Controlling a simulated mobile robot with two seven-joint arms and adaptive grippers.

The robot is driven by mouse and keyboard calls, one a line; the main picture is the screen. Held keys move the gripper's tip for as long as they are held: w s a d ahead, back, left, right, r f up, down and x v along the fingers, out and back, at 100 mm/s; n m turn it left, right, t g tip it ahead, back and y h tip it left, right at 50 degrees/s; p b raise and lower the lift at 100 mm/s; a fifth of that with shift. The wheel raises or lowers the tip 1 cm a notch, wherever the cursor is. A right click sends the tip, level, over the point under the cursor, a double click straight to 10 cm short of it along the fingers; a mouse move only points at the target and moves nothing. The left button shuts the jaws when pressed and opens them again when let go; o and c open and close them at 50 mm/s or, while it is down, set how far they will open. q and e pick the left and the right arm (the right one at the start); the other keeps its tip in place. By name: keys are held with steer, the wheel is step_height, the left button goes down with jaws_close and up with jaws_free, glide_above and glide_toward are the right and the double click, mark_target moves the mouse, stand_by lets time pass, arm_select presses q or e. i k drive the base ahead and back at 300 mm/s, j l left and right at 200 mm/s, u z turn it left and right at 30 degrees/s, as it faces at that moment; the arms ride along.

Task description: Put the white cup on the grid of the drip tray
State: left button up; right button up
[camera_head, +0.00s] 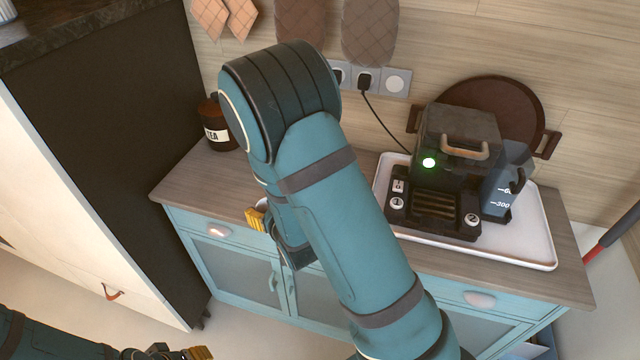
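The coffee machine (455,140) stands on a white tray, with a lit green light on its front. The dark slatted grid of its drip tray (437,205) is low at the front, and I see nothing on it. My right gripper (258,218) shows only in part, with a yellow fingertip at the counter's front edge, left of the machine. Its opening is hidden. My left gripper (180,352) is at the bottom edge, cut off, away from the counter.
The white tray (530,250) has a raised rim. A blue water tank (505,185) is at the machine's right. A brown round tray (490,95) leans behind. A dark tea jar (215,125) stands at the counter's back left. The counter's left end (185,185) is clear.

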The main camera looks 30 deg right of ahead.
mark_target(439, 202)
steer(key=k+l+u, duration=0.3)
steer(key=k+l, duration=0.35)
steer(key=l, duration=0.25)
steer(key=k+l+u, duration=0.3)
steer(key=k+l, duration=0.45)
